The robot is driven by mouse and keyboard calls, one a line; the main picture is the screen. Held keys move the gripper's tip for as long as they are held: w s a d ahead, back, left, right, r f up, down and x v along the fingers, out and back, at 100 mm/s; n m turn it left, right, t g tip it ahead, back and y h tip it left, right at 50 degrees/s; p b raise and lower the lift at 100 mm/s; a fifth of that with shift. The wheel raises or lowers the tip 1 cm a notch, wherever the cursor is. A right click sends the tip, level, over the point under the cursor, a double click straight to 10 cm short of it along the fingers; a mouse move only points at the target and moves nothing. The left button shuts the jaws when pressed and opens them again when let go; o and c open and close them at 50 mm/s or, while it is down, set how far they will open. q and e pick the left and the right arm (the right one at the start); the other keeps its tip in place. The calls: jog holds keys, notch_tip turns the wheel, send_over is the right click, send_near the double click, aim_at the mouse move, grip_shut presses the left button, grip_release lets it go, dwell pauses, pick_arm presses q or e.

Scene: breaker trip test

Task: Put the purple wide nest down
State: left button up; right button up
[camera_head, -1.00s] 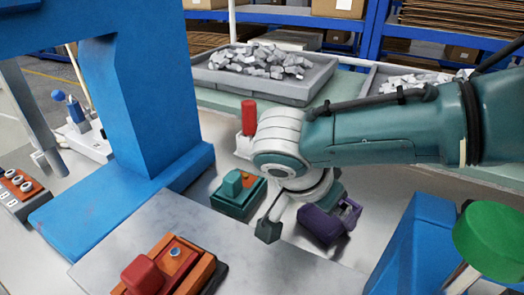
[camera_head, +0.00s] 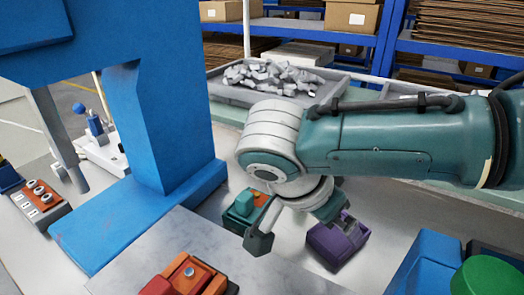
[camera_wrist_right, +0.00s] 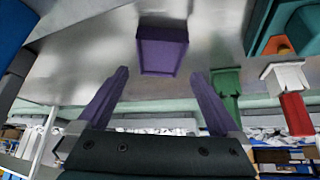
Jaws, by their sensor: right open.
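The purple wide nest (camera_head: 337,240) rests on the grey table in the head view, right of the green nest. In the right wrist view the purple nest (camera_wrist_right: 163,50) shows ahead of and between the two spread fingers, apart from them. My right gripper (camera_wrist_right: 158,98) is open with nothing between its fingertips. In the head view one finger of it hangs left of the purple nest; the other is partly hidden near the nest's upper edge. My left gripper is not in view.
A green nest (camera_head: 242,212) is partly covered by my right arm. An orange nest with a red block (camera_head: 185,275) stands at the front. A blue frame (camera_head: 150,130) rises on the left, and blue and green parts (camera_head: 430,268) are at the lower right. A tray of grey pieces (camera_head: 330,87) lies behind.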

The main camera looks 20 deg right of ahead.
jog(key=v, duration=0.6)
jog(key=shift+p, duration=0.4)
jog(key=shift+a+r, duration=0.1)
